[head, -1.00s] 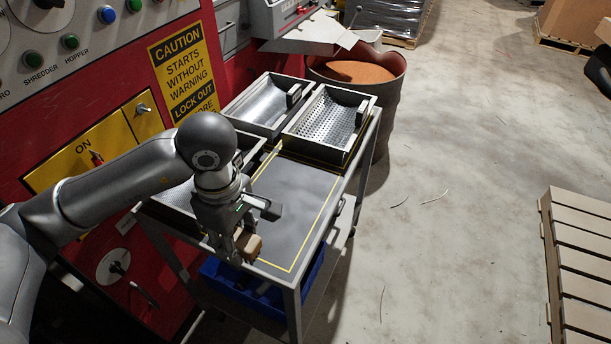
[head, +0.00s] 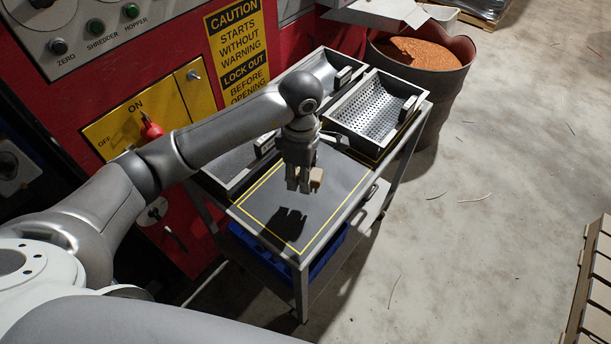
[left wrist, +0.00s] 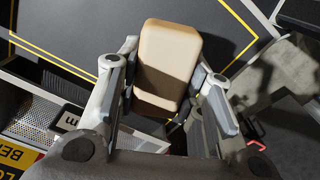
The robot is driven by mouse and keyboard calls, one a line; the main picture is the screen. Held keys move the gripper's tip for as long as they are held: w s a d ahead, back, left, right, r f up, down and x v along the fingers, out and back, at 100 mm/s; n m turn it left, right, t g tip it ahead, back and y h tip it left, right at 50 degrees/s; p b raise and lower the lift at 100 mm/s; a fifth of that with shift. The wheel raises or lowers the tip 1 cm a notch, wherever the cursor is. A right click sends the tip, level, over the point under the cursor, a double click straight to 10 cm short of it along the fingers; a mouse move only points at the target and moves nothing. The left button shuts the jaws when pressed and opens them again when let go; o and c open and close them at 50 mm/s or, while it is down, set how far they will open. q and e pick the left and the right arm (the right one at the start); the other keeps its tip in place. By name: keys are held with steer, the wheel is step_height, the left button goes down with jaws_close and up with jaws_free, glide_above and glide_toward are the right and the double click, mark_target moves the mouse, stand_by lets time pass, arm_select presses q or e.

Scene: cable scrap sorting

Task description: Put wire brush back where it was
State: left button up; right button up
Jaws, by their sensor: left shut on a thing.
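The wire brush shows as a tan wooden block (head: 316,177); it also fills the middle of the left wrist view (left wrist: 169,56). Its bristles cannot be made out. My left gripper (head: 303,186) is shut on it, with a finger on each side in the left wrist view (left wrist: 165,85). The gripper hangs above the dark top of the cart (head: 338,196), inside its yellow outline. Its shadow falls on the cart top, apart from the fingers. My right gripper is not in view.
A perforated tray (head: 372,113) stands at the cart's back right, with other trays behind and left. A blue bin (head: 328,253) sits on the lower shelf. The red machine panel (head: 68,95) borders the cart's left. A drum of copper-coloured scrap (head: 425,55) stands behind.

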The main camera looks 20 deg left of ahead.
arm_select(q)
steer(key=w+f, duration=0.1)
steer(key=f, duration=0.1)
steer(key=w+f, duration=0.1)
steer(key=w, duration=0.1)
steer(key=shift+a+f+p, duration=0.15)
steer(key=shift+f+p, duration=0.2)
steer(key=shift+f, duration=0.05)
step_height(320, 180, down, 2)
steer(key=shift+f+p, duration=0.15)
steer(key=shift+p, duration=0.5)
steer(key=shift+f, duration=0.2)
steer(key=shift+f, duration=0.1)
steer(key=shift+f+b, duration=0.15)
steer(key=shift+b, duration=0.15)
steer(key=o, duration=0.9)
